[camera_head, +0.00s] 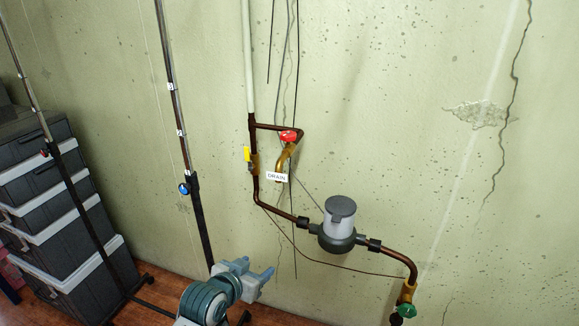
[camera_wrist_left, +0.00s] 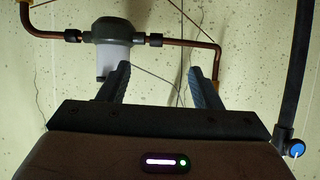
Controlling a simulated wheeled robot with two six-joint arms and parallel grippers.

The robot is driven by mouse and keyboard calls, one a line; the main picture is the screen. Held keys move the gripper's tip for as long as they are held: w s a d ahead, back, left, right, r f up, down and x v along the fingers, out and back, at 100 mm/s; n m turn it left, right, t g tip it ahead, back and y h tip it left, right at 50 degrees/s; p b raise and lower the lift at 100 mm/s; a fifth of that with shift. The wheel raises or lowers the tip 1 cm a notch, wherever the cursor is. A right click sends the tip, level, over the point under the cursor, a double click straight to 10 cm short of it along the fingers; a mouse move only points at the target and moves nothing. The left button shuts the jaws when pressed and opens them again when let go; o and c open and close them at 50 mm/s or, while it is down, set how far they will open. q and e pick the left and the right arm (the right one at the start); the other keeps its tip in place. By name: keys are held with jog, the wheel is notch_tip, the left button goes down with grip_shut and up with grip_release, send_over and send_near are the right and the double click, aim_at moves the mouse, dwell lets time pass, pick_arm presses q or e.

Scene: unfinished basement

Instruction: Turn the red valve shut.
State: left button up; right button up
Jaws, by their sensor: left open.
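The red valve handle (camera_head: 288,136) sits on the copper pipework on the wall, above a brass drain outlet (camera_head: 283,160) with a white DRAIN tag (camera_head: 277,177). I cannot tell the handle's exact turn position. My left gripper (camera_head: 258,268) is in the lower middle of the head view, below and left of the valve and well apart from it. Its two fingers are spread with nothing between them; they also show in the left wrist view (camera_wrist_left: 160,72). The red valve does not show in the left wrist view. My right gripper is out of view.
A yellow-handled valve (camera_head: 247,155) is left of the red one. A grey meter (camera_head: 339,225) is on the pipe below, and a green valve (camera_head: 406,310) at lower right. A dark stand pole (camera_head: 198,215) rises close left of my gripper. Stacked cases (camera_head: 45,190) stand far left.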

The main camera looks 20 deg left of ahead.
pick_arm(q)
jog(key=w+r+t+p, duration=0.2)
jog(key=w+r+p, duration=0.3)
jog(key=r, duration=0.7)
jog(key=t+h+p, duration=0.1)
jog(key=t+p, duration=0.2)
jog(key=p, duration=0.1)
send_near(284, 138)
jog(key=w, duration=0.2)
jog(key=w+p, duration=0.1)
jog(key=w, duration=0.2)
jog(key=w+d+p, duration=0.1)
jog(key=w, duration=0.2)
jog(key=w+d+p, duration=0.1)
jog(key=w, duration=0.2)
jog(key=shift+w, duration=0.4)
jog(key=shift+d+f, duration=0.1)
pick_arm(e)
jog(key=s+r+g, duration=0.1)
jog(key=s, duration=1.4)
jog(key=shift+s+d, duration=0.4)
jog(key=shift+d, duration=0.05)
pick_arm(q)
jog(key=shift+c, duration=0.5)
